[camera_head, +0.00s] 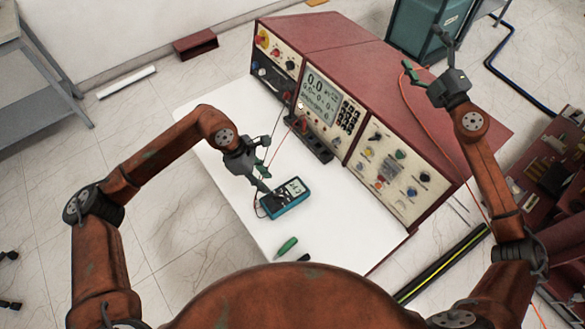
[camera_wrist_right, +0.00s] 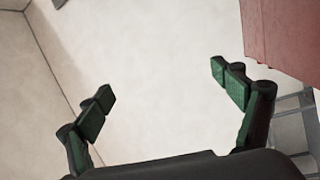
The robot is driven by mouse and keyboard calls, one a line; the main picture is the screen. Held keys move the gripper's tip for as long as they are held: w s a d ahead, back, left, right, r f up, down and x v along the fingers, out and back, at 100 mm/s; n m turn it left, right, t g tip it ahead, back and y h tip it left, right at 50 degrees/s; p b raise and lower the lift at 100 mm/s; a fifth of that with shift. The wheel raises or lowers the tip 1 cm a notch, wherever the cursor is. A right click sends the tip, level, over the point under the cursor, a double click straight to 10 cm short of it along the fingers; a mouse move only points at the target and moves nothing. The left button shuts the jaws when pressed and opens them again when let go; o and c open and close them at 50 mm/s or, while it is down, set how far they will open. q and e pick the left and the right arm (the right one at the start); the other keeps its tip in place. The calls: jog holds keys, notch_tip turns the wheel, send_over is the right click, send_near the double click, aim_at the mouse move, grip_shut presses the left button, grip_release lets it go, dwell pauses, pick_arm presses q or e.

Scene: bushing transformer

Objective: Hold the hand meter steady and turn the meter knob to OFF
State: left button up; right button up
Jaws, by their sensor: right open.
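The hand meter (camera_head: 287,199) is a teal and dark handheld meter with a lit display, lying on the white table (camera_head: 330,232). My left gripper (camera_head: 264,180) reaches down to the meter's upper left part, with its fingers at or just above the face. The arm hides the knob, and I cannot tell whether the fingers touch it or are open or shut. My right gripper (camera_head: 425,70) is raised at the upper right, away from the meter and above the red console. In the right wrist view, my right gripper (camera_wrist_right: 165,92) has its green-padded fingers wide apart and empty.
A large red console (camera_head: 440,135) with knobs, a keypad and a screen stands behind the meter. A green-handled tool (camera_head: 287,245) lies near the table's front edge. Thin leads run between meter and console. An orange cable (camera_head: 438,136) hangs across the console near my right arm.

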jog(key=s+a+r+n+g+y, duration=0.2)
jog(key=s+a+r+y, duration=0.1)
jog(key=a, duration=0.8)
jog(key=s+a+r+n+g+y, duration=0.2)
jog(key=a+n+g, duration=0.1)
jog(key=a, duration=0.8)
jog(key=s+a+r+n+g+y, duration=0.2)
jog(key=s+a+r+y, duration=0.1)
jog(key=a, duration=0.7)
jog(key=m+g+h, duration=0.1)
jog(key=m+g, duration=0.9)
send_near(265, 199)
jog(key=shift+w+a+f, duration=0.1)
jog(key=shift+w+a, duration=0.15)
jog(key=shift+a, duration=0.4)
jog(key=shift+s+a+f, duration=0.15)
jog(key=shift+s+f, duration=0.05)
jog(key=shift+x, duration=3.85)
jog(key=shift+c, duration=0.4)
